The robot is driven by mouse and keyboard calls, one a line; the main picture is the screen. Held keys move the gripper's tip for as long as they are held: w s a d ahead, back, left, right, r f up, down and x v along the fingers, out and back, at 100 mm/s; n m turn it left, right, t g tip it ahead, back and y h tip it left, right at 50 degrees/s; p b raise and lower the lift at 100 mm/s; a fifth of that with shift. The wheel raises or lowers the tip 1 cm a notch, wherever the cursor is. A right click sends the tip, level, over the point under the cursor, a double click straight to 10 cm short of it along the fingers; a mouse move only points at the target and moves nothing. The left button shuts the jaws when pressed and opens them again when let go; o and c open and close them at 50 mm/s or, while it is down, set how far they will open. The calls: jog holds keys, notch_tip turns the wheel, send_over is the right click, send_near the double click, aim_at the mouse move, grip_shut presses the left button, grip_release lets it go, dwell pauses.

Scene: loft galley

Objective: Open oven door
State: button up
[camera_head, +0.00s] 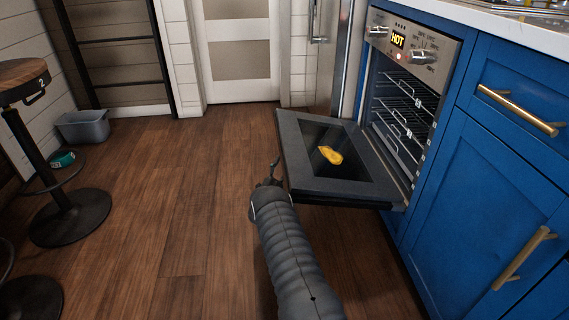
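The oven (402,105) is built into the blue cabinets on the right, with its racks showing inside. Its door (300,150) is folded down and stands open, close to level, with a dark glass panel on its inner face. A yellow-orange patch (330,155) shows on the glass; I cannot tell what it is. My gripper (272,171) is at the door's left edge, low and beside it. The fingers are small and dark, and I cannot tell whether they touch the door or how far apart they are.
Blue cabinets with brass handles (518,108) line the right side. A bar stool (62,215) stands at the left, with a grey bin (84,126) behind it. A white door (240,50) is at the back. The wooden floor (185,190) between is clear.

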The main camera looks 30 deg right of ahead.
jog(key=v, duration=1)
jog(key=shift+s+a+f, duration=0.2)
